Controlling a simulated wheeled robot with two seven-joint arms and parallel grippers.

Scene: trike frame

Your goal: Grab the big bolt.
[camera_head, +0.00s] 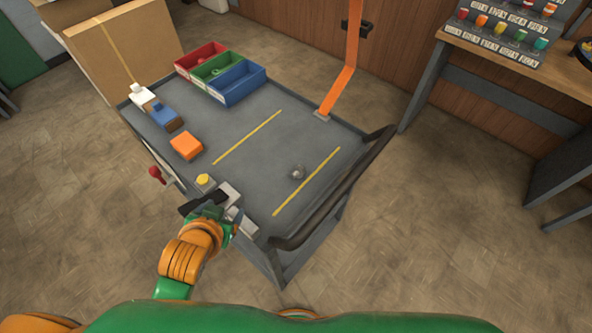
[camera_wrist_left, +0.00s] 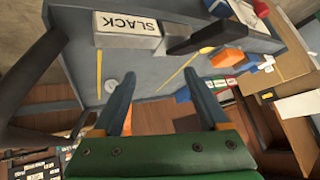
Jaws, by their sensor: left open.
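A small grey metal piece, which looks like the bolt (camera_head: 298,173), lies on the grey cart top near its right side, beside a yellow line. It also shows small and pale in the left wrist view (camera_wrist_left: 111,86), beyond the left-hand finger. My left gripper (camera_head: 222,208) is over the near left edge of the cart, close to light grey blocks, well apart from the bolt. In the left wrist view its two fingers (camera_wrist_left: 165,92) are spread with nothing between them. My right gripper is not in view.
The cart (camera_head: 245,160) carries red (camera_head: 200,58), green (camera_head: 217,68) and blue (camera_head: 238,84) bins, an orange block (camera_head: 186,146) and a yellow button (camera_head: 204,180). An orange post (camera_head: 342,80) stands at the far edge. A dark handle rail (camera_head: 345,190) runs along the right side. The middle is clear.

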